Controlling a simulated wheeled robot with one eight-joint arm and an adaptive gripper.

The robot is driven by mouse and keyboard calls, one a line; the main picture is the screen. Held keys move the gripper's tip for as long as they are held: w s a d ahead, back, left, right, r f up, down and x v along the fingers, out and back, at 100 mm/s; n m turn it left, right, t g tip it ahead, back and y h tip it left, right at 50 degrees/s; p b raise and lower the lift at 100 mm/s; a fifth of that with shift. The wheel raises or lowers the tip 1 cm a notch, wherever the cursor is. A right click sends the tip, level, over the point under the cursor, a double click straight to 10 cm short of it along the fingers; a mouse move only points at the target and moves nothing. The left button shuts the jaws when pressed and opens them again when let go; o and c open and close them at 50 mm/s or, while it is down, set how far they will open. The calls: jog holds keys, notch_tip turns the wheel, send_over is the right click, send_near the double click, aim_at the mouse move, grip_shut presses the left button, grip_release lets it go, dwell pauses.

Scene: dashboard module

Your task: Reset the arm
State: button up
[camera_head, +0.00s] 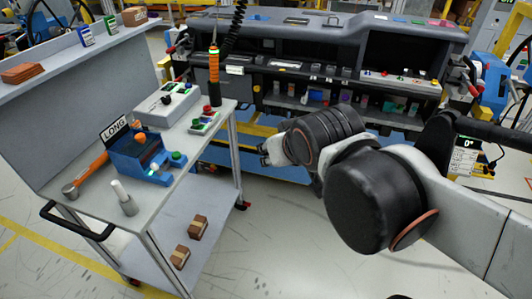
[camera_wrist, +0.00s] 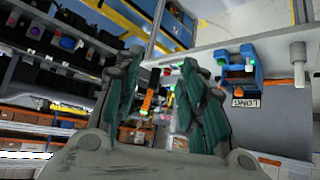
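My arm extends from the right edge of the head camera view toward the middle. My gripper (camera_head: 268,150) is at its far end, small and partly hidden behind the dark wrist joint. It hangs in the air between the grey cart (camera_head: 75,190) and the dashboard module (camera_head: 330,55). In the wrist view my gripper (camera_wrist: 163,56) has its two green-padded fingers spread apart.
The cart holds a blue fixture (camera_head: 140,160) by a LONG sign (camera_head: 114,129), a hammer (camera_head: 84,178), a white-topped cylinder (camera_head: 124,200), a grey control box (camera_head: 168,105) and an upright orange-handled tool (camera_head: 214,70). Two brown boxes lie on its lower shelf. Floor is clear below my arm.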

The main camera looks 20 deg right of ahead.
jog(key=s+a+f+g+y, duration=0.1)
jog(key=s+f+g, duration=0.1)
jog(key=s, duration=0.3)
jog(key=shift+s+a+f+n, duration=0.3)
jog(key=shift+s+a+f, duration=0.05)
jog(key=shift+f, duration=0.2)
dwell(0.5)
